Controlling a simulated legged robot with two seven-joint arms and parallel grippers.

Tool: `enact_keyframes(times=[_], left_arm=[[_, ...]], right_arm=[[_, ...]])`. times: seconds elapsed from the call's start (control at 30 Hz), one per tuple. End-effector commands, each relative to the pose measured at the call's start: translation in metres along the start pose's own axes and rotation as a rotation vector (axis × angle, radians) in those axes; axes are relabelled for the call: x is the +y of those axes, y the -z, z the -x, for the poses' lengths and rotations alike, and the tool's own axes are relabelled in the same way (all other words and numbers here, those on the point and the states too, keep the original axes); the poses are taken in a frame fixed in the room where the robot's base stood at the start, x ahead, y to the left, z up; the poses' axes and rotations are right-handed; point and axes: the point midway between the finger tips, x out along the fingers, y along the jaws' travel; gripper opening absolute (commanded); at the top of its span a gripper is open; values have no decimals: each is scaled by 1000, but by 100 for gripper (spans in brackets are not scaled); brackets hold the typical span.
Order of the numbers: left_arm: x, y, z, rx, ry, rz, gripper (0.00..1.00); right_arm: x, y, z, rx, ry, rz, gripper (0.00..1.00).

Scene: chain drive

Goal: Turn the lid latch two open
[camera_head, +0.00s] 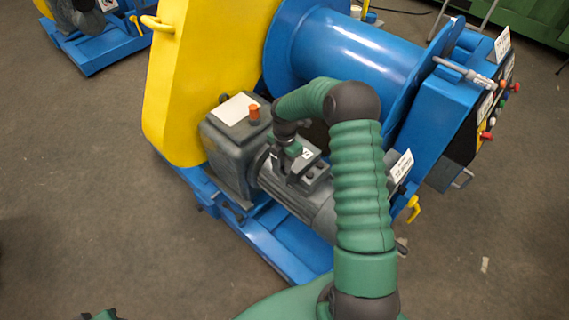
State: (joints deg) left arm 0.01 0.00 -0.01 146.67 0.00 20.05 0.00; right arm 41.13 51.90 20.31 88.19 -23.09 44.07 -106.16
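My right arm rises from the bottom and bends over to the left. Its gripper (290,150) points down at the small grey box (311,170) on top of the grey motor (300,200). The fingertips are small and dark against the box, so I cannot tell whether they are open, shut or touching it. No lid latch can be told apart clearly; the gripper and wrist cover part of the box. A green and dark bit of my own body shows at the bottom left edge; the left gripper cannot be made out.
A yellow chain guard (195,85) and a blue drum (345,50) stand behind the motor. A grey gearbox (235,150) with an orange cap (254,113) is left of the gripper. A control panel (490,110) is at right. Open floor lies left and right.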

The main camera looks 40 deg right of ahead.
Motion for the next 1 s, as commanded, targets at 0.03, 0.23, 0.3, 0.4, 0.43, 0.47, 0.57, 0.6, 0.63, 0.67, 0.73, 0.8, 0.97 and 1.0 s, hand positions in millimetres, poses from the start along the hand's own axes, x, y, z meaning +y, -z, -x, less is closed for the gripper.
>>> enact_keyframes(times=[0.03, 0.23, 0.3, 0.4, 0.43, 0.47, 0.57, 0.6, 0.63, 0.67, 0.73, 0.8, 0.97, 1.0], left_arm=[[0, 0, 0, 0, 0, 0, 38], [0, 0, 0, 0, 0, 0, 38], [0, 0, 0, 0, 0, 0, 38], [0, 0, 0, 0, 0, 0, 38], [0, 0, 1, 0, 0, 0, 38], [0, 0, 1, 0, 0, 0, 38], [0, 1, 4, 0, 0, 0, 38], [0, 1, 6, 0, 0, 0, 38], [0, 2, 8, 0, 0, 0, 38], [0, 2, 9, 0, 0, 0, 38], [0, 3, 14, 0, 0, 0, 38], [0, 4, 19, 0, 0, 0, 38], [0, 8, 33, 0, 0, 0, 38], [0, 8, 36, 0, 0, 0, 38]], right_arm=[[0, 0, 0, 0, 0, 0, 8], [0, 0, 0, -1, 0, 0, 0], [0, 0, 0, -1, -1, 0, 0], [0, 0, 1, -1, -1, -2, 0], [0, 0, 1, -2, -1, -5, 0], [0, 0, 1, -1, -1, -8, 0], [0, 0, 2, -1, -1, -25, 0], [1, 0, 2, -1, -1, -37, 0], [1, 0, 3, -1, -1, -48, 0], [1, 0, 3, -1, -1, -60, 0], [1, -1, 4, -2, -2, -96, 0], [1, -1, 5, -2, -1, -139, 0], [2, -1, 6, -2, -2, -268, 0], [2, -1, 6, -2, -2, -304, 0]])
